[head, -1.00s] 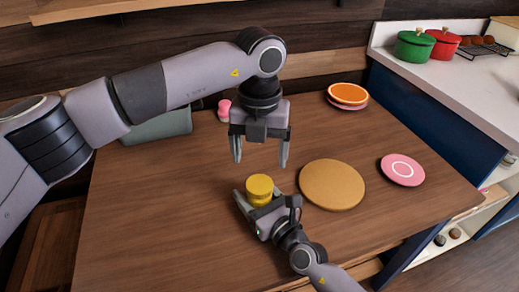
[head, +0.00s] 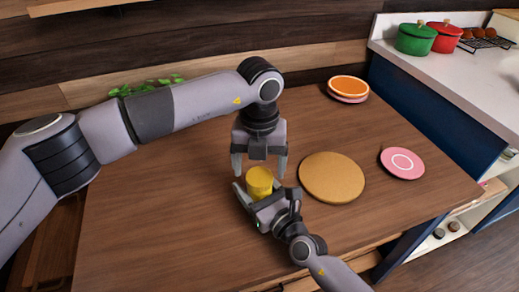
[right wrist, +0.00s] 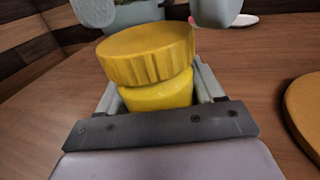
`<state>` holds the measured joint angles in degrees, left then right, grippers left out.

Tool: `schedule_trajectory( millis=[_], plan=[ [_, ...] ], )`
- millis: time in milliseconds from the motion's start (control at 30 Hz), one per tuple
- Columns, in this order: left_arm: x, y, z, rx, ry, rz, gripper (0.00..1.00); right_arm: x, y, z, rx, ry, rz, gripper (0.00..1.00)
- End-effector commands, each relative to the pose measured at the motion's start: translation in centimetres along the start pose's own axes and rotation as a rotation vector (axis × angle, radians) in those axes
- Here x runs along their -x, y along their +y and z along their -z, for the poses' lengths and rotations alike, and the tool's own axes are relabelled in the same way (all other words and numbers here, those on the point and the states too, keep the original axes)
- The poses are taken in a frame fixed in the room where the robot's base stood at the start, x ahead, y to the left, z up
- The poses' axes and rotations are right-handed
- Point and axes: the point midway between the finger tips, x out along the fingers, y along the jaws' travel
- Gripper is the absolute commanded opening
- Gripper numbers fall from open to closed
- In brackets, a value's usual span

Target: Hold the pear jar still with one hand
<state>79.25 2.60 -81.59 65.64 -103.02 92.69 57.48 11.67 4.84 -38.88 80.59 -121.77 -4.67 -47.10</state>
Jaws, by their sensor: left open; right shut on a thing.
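The pear jar (head: 260,183) is yellow with a ribbed yellow lid and stands upright on the wooden table. My right gripper (head: 254,198) is shut around the jar's body from the front. In the right wrist view the lid (right wrist: 146,55) sits above the jar body (right wrist: 157,95), between my right fingers. My left gripper (head: 258,172) points down with its fingers apart, just above and behind the lid. Its fingertips also show at the top of the right wrist view (right wrist: 165,12). I cannot tell whether they touch the lid.
A round tan board (head: 332,178) lies right of the jar, with a pink plate (head: 402,163) beyond it. Orange and pink plates (head: 348,87) lie at the back. Green (head: 415,40) and red (head: 446,38) pots stand on the counter. The table's left front is clear.

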Motion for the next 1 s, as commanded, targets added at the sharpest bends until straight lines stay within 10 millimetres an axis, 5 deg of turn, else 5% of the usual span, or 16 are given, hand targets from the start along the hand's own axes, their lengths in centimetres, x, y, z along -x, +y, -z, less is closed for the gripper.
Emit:
schedule_trajectory(
  millis=[200, 500, 533, 700, 1000],
  plan=[
    [-1.9, 0.0, 0.0, 0.000, 0.000, -0.001, 0.82, 0.0, 0.0, 0.1, 0.000, 0.002, -0.001, 0.00],
    [-2.1, 0.0, 0.0, 0.000, -0.001, 0.000, 0.82, 0.0, 0.0, 0.1, 0.000, 0.002, -0.001, 0.00],
    [-2.1, 0.0, 0.0, 0.000, -0.001, 0.000, 0.79, 0.0, 0.0, 0.1, 0.000, 0.002, -0.001, 0.00],
    [-2.1, 0.0, 0.0, 0.000, -0.001, 0.000, 0.24, 0.0, 0.0, 0.1, 0.000, 0.002, -0.001, 0.00],
    [-2.1, 0.0, 0.0, -0.056, -0.002, 0.000, 0.23, 0.0, 0.0, 0.1, 0.000, 0.002, -0.001, 0.00]
  ],
)
